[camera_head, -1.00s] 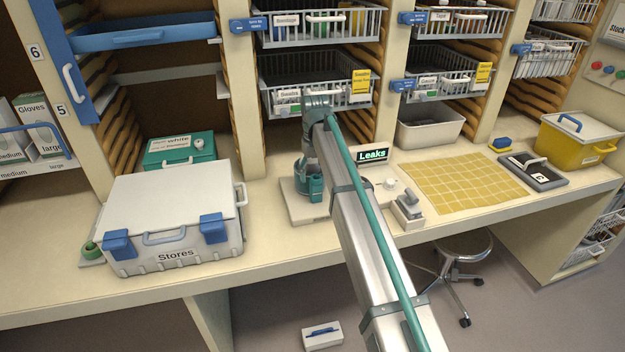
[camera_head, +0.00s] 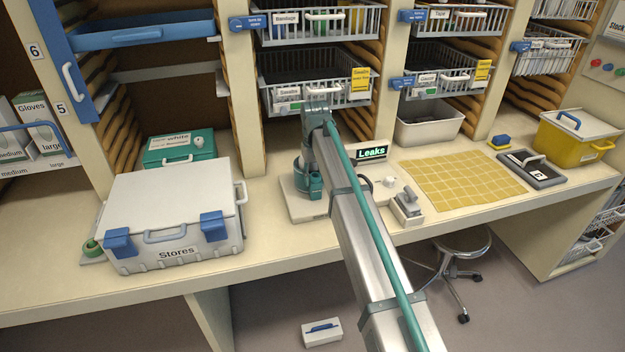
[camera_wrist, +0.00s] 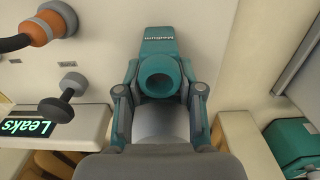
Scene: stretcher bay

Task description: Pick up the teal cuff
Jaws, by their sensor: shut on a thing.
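The teal cuff (camera_wrist: 175,80) shows in the wrist view as a round hollow ring between my fingers. A flat teal part labelled "Medium" (camera_wrist: 158,40) extends beyond it. My gripper (camera_wrist: 158,90) is shut on the cuff, with one finger at each side. In the head view my gripper (camera_head: 305,172) points down over a pale plate (camera_head: 306,211) on the counter, partly hidden by my arm. A teal piece of the cuff (camera_head: 316,186) shows beside the gripper there. I cannot tell whether the cuff touches what is beneath it.
The "Leaks" display (camera_head: 371,153) stands right of my gripper, near a small grey device (camera_head: 408,204) and a yellow gridded mat (camera_head: 465,185). The "Stores" case (camera_head: 170,205) is left. A teal box (camera_head: 180,150) and wire baskets (camera_head: 315,85) are behind. An orange-and-black fitting (camera_wrist: 48,22) is close by.

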